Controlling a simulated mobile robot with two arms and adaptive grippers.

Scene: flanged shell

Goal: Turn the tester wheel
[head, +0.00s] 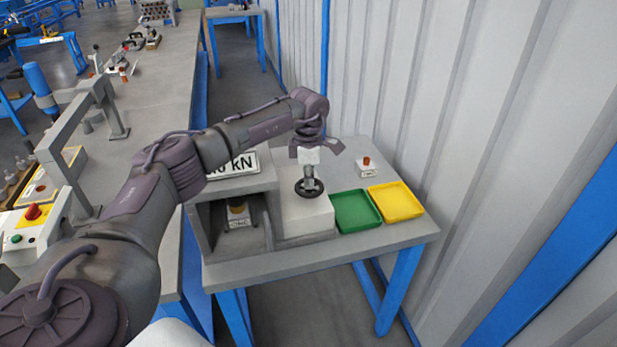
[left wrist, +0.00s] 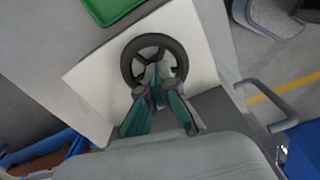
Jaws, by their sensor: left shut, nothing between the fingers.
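The tester wheel (head: 309,188) is a small black handwheel with spokes, lying flat on top of a white block (head: 305,215) on the small table. My left gripper (head: 309,180) points straight down at it from above. In the left wrist view the wheel (left wrist: 134,48) shows as a dark ring, and my left gripper (left wrist: 155,80) has its fingertips close together over the wheel's near part, with nothing seen between them. Whether the fingertips touch the wheel or reach between its spokes I cannot tell. My right gripper is not in view.
A green tray (head: 357,228) and a yellow tray (head: 413,215) sit right of the block. A grey housing (head: 195,222) with a "kN" sign stands to its left. A small box with a red-orange knob (head: 367,161) is behind the trays. A corrugated wall (head: 430,90) closes off the right.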

